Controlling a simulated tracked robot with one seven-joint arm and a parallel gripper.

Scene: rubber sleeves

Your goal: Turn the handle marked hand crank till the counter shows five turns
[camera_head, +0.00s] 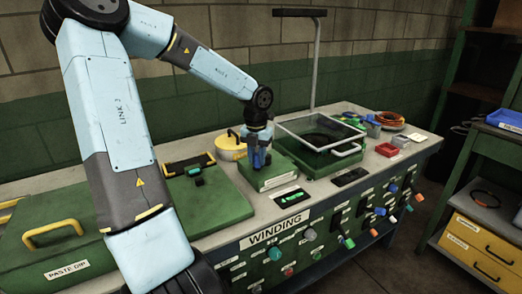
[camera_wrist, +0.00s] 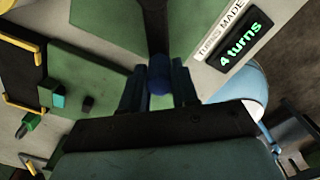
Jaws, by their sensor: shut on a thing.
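My gripper (camera_head: 258,158) points down over a green box (camera_head: 262,178) on the bench. In the wrist view my gripper (camera_wrist: 160,88) has its two fingers shut on a round dark blue knob (camera_wrist: 159,70), which I take to be the crank handle. In the head view the counter (camera_head: 292,197) lies in front of the green box, too small to read.
A green frame with a clear lid (camera_head: 318,132) stands right of the box. A yellow round thing (camera_head: 232,148) is behind it on the left. The large green "PASTE DIP" box (camera_head: 120,225) fills the bench's left. Coloured knobs (camera_head: 310,234) line the "WINDING" front.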

